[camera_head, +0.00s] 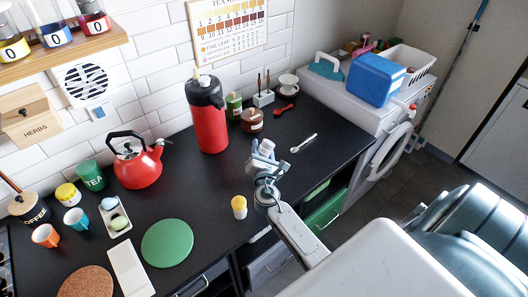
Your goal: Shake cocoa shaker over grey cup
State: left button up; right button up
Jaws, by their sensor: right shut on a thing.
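My right gripper (262,165) is over the dark worktop, right of the red flask, and is shut on a small pale thing (266,146). The fingers hide much of it, and I cannot tell for sure whether it is the cocoa shaker. A small white jar with a yellow top (239,207) stands upright on the worktop, apart from the gripper at its lower left. A pale cup (288,82) stands on a brown saucer at the back; I cannot tell whether it is the grey cup. My left gripper is out of view.
A red flask (209,125) and red kettle (138,165) stand along the wall. A brown jar (252,121), red spoon (284,110) and white spoon (304,143) lie beyond the gripper. A green round mat (167,243) is at the front. The worktop right of the flask is partly clear.

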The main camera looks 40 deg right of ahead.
aim_at(263, 143)
jog(key=shift+r+p, duration=1.8)
jog(key=shift+r, duration=0.25)
jog(key=shift+r+m+g+p, duration=0.3)
jog(key=shift+m+p, duration=0.1)
jog(key=shift+p, duration=0.7)
jog(key=m+g+y+p, duration=0.1)
jog(key=m+p, duration=0.1)
jog(key=p, duration=0.3)
jog(key=shift+r+y, duration=0.15)
jog(key=shift+y, duration=0.15)
jog(key=shift+m+g+p, duration=0.3)
jog(key=shift+m+g, duration=0.1)
jog(key=shift+m, duration=0.1)
jog(key=shift+m+y, duration=0.3)
jog(key=shift+y, duration=0.1)
jog(key=shift+r+m+g+y, duration=0.2)
jog(key=shift+m+g+y, duration=0.2)
jog(key=shift+m+y, duration=0.4)
jog(key=shift+r+m+g+y, duration=0.2)
jog(key=shift+m+g+y, duration=0.2)
jog(key=shift+m+y, duration=0.35)
